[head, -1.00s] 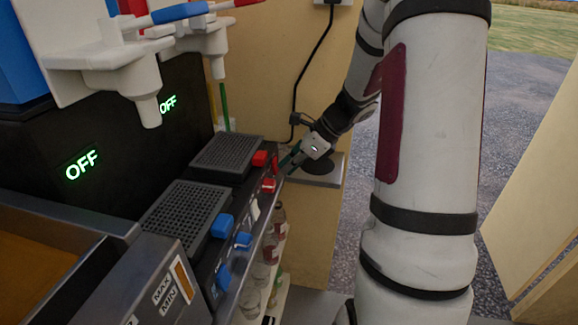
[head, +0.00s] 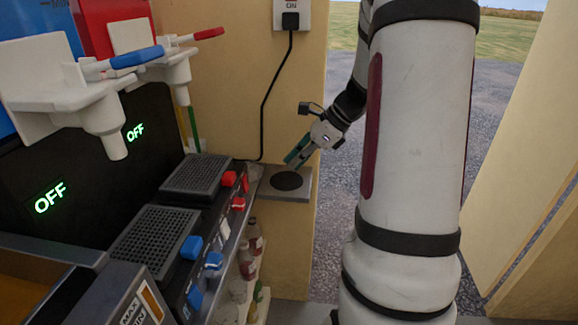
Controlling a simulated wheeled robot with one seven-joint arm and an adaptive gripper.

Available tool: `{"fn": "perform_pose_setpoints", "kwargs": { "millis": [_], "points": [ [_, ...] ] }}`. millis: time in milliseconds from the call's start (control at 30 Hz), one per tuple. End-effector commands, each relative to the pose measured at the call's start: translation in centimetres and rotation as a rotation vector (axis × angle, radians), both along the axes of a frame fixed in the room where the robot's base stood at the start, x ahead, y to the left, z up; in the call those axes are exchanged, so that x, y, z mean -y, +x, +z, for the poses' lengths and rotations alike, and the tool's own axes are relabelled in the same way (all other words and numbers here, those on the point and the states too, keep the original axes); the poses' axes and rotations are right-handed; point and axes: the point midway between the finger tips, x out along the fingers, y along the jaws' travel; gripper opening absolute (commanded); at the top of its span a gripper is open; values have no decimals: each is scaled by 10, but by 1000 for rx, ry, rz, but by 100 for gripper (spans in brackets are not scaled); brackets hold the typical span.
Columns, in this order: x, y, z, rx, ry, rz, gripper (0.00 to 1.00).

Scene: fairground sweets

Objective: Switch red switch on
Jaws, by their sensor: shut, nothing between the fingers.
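Several red controls sit at the far end of the machine's front panel: a red block (head: 229,178) beside the far grille, a thin red piece (head: 245,182) to its right, and a red knob (head: 238,203) lower down. I cannot tell which one is the red switch. Two green OFF signs are lit on the dark back panel, a near one (head: 50,198) and a far one (head: 135,131). My gripper (head: 289,162) is shut and empty, to the right of the red controls and apart from them, over or near a dark round pad (head: 286,181).
Blue controls (head: 191,247) sit nearer on the same panel. White dispensers with a blue handle (head: 137,57) and a red handle (head: 208,33) overhang the grilles. Bottles (head: 247,262) stand below the panel. A cord (head: 265,105) hangs from a wall socket.

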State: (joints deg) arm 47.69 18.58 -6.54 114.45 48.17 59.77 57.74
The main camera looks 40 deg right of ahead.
Motion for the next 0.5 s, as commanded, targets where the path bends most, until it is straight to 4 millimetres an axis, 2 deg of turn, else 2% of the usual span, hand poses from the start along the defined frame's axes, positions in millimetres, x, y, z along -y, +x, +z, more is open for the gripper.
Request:
{"fn": "perform_pose_setpoints", "kwargs": {
  "millis": [500],
  "points": [
    [3,-5,-3,-4,2,-2,0]
  ]
}}
